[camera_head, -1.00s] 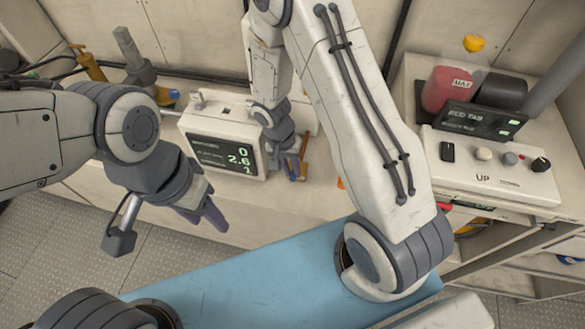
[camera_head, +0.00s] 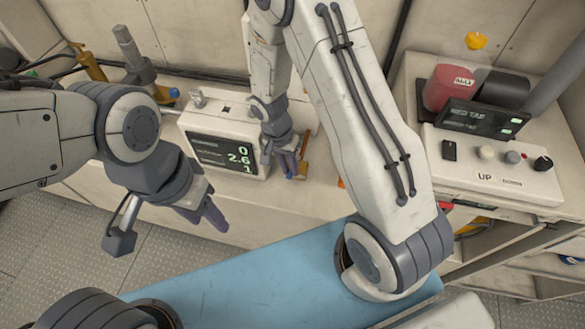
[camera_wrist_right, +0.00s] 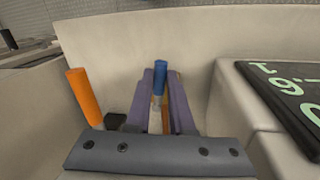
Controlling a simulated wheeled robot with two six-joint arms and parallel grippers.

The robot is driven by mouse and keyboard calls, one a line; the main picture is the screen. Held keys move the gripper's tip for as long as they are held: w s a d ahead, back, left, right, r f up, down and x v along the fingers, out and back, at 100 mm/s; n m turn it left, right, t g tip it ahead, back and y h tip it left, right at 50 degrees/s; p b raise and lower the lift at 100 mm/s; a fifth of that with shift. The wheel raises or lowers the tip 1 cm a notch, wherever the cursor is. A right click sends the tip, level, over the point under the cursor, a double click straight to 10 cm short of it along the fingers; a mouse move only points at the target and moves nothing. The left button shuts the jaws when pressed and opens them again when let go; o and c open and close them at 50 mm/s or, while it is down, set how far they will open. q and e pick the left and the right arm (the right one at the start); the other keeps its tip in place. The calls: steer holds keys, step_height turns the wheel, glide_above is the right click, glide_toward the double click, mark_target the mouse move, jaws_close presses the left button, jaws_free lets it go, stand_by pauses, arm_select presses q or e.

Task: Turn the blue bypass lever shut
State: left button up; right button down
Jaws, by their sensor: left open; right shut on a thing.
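The blue bypass lever (camera_wrist_right: 160,78) stands up between the purple fingers of my right gripper (camera_wrist_right: 164,100) in the right wrist view. The gripper is shut on it; the lever's lower part is partly hidden by the fingers. In the head view my right gripper (camera_head: 291,168) is beside the white display box, and the lever is mostly hidden there. My left gripper (camera_head: 208,212) is open and empty, in front of the bench at the left, well apart from the lever.
An orange handle (camera_wrist_right: 86,98) stands left of the gripper in the wrist view. The white display box (camera_head: 222,143) is close on the left in the head view. A control panel (camera_head: 492,165) with knobs is at the right, below a red cylinder (camera_head: 446,90).

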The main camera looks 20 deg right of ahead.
steer(key=shift+w+a+m, duration=0.2)
steer(key=shift+m, duration=0.4)
steer(key=c, duration=0.8)
jaws_free()
steer(key=shift+r, duration=0.15)
steer(key=r, duration=0.3)
steer(key=w+a+r, duration=0.1)
steer(key=r, duration=0.2)
steer(key=r+b, duration=0.1)
steer(key=r, duration=0.3)
steer(key=shift+w+a, duration=0.15)
steer(key=shift+w, duration=0.1)
